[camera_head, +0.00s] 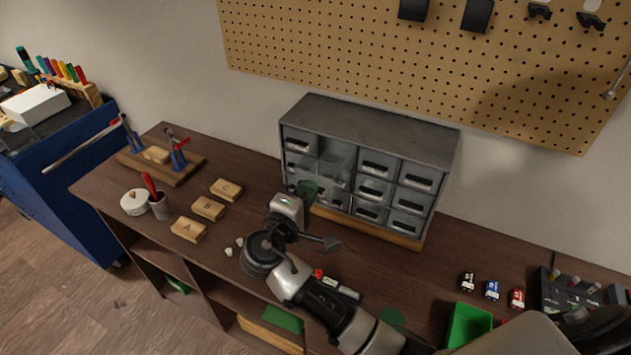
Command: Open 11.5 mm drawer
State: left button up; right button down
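A grey drawer cabinet (385,126) stands on the workbench against the wall, with several small clear-fronted drawers in rows and columns. Size labels are too small to read, so I cannot tell which drawer is the 11.5 mm one. A clear drawer (337,157) towards the left of the cabinet seems to stick out from the front.
Wooden blocks marked A (189,230), B (208,208) and C (226,189) lie left of my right gripper. A cup with a red-handled tool (160,207) stands further left.

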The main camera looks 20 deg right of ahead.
jog(key=shift+s+a, duration=0.2)
jog(key=c, duration=1.7)
grip_release()
jog(key=shift+w, duration=0.1)
jog(key=o, duration=0.4)
jog(key=shift+d, duration=0.1)
jog(key=shift+c, duration=0.2)
pick_arm(q)
jog(key=shift+s, duration=0.9)
jog(key=shift+a+f, duration=0.1)
jog(key=f+b, duration=0.3)
jog(key=shift+w+f+b, duration=0.35)
jog(key=shift+b, duration=0.05)
pick_arm(e)
jog(key=v, duration=1.1)
